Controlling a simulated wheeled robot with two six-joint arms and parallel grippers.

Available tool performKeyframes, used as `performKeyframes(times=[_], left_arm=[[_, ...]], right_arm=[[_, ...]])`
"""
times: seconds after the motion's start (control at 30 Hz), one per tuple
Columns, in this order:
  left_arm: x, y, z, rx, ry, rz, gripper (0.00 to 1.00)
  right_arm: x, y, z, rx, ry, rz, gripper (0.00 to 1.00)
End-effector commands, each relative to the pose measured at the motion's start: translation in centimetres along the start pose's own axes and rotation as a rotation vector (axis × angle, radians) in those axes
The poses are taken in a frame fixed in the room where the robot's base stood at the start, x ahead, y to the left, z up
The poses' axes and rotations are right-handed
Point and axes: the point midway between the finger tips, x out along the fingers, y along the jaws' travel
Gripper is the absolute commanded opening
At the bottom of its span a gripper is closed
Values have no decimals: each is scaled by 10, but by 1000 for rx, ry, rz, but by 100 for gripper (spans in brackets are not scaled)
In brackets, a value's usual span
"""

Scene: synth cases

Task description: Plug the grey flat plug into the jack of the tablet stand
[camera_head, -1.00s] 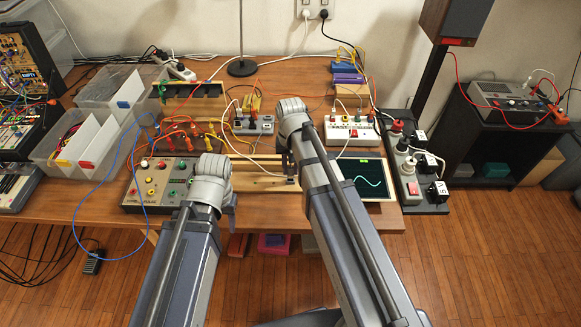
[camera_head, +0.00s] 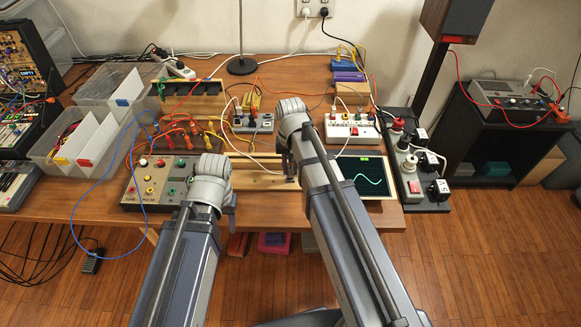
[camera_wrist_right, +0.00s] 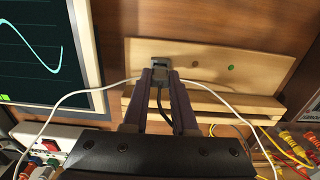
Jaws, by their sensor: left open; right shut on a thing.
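The tablet stand is a pale wooden rack with a ledge, in the middle of the table in the head view (camera_head: 262,172) and across the top of the right wrist view (camera_wrist_right: 215,52). A dark jack block (camera_wrist_right: 160,62) sits at its left part in the wrist view. My right gripper (camera_wrist_right: 161,76) is shut on the grey flat plug (camera_wrist_right: 160,78), whose dark cable runs back between the fingers. The plug is right at the jack block; I cannot tell how far it is in. My left gripper (camera_head: 232,199) is open, low by the grey control box, its fingers mostly hidden.
A framed screen (camera_head: 368,180) with a green curve lies right of the stand. The control box (camera_head: 150,185) with knobs is at left. A white cable (camera_wrist_right: 90,90) crosses near my right fingers. Several coloured leads and power strips crowd the back.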

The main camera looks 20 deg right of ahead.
Motion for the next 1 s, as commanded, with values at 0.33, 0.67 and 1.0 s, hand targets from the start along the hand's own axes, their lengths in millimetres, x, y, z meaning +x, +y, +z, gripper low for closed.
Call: performKeyframes(times=[0.33, 0.67, 1.0], left_arm=[[10, 1, -1, 0, 0, 0, 50], [13, 1, -1, 0, 0, 0, 50], [13, 1, -1, 0, 0, 0, 50]], right_arm=[[10, 0, 0, 0, 0, 0, 0], [13, 0, 0, 0, 0, 0, 39], [13, 0, 0, 0, 0, 0, 61]])
